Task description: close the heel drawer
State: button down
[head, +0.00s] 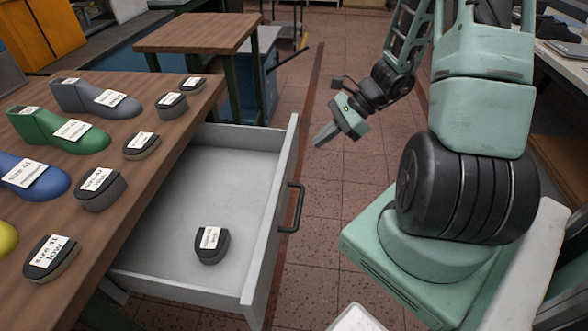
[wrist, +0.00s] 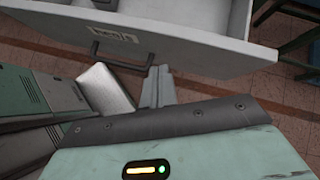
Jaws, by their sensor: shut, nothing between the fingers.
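The heel drawer (head: 180,185) is pulled out from under the wooden table, a pale grey box with a dark bar handle (head: 291,207) on its front. One dark heel block (head: 212,245) with a white label lies inside it. My gripper (head: 325,135) is shut and empty, beyond and to the right of the drawer's far front corner, apart from the handle in the head view. In the wrist view the shut fingers (wrist: 158,85) point toward the drawer front (wrist: 190,42), with the handle (wrist: 115,60) to their left. I cannot tell there whether they touch the front.
The wooden table (head: 135,95) bears several labelled shoe lasts and heel blocks. A smaller wooden table (head: 200,32) and a blue cabinet (head: 268,75) stand behind. Tiled floor (head: 330,200) is clear between the drawer and my base.

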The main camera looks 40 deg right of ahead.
jog(key=s+d+f+m+t+h, duration=0.2)
jog(key=s+d+f+m, duration=0.1)
jog(key=d+f+m, duration=0.3)
send_near(293, 165)
jog(key=s+f+x, duration=0.1)
jog(key=x, duration=0.4)
jog(key=shift+w+a+r+n+b, duration=0.25)
jog(key=shift+w+r+n+b, duration=0.1)
jog(key=shift+w, duration=0.3)
jog(key=shift+a+f, duration=0.1)
